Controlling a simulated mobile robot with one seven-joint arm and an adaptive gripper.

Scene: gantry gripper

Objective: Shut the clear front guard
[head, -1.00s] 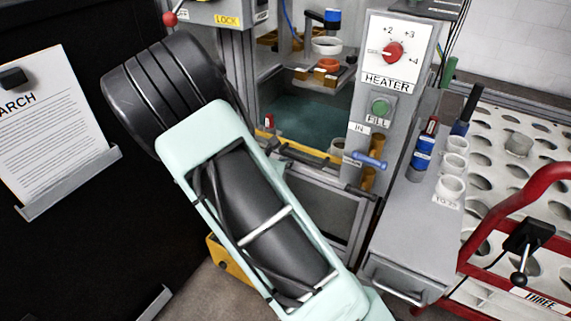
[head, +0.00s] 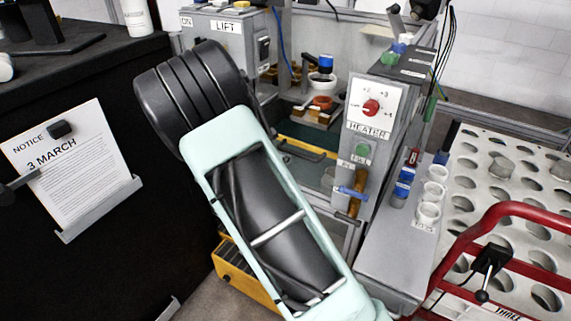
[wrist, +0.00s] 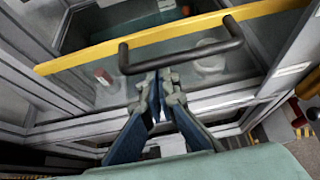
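The clear front guard has a yellow top edge and a dark bar handle. In the wrist view the guard's clear panel (wrist: 110,95) crosses the picture, and its handle (wrist: 185,50) runs across just beyond my fingertips. In the head view the guard's yellow edge (head: 306,149) sits low across the machine front, with the opening above it uncovered. My gripper (wrist: 159,84) has its fingertips close together, just below the handle in the picture. Nothing shows between them. I cannot tell whether they touch the handle. My arm hides the gripper in the head view.
The heater panel (head: 369,112) and a side shelf (head: 392,255) with cups stand right of the opening. A red rail (head: 520,212) is at the right. A dark cabinet (head: 75,235) with a notice is at the left. A yellow bin (head: 243,275) lies low behind my arm.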

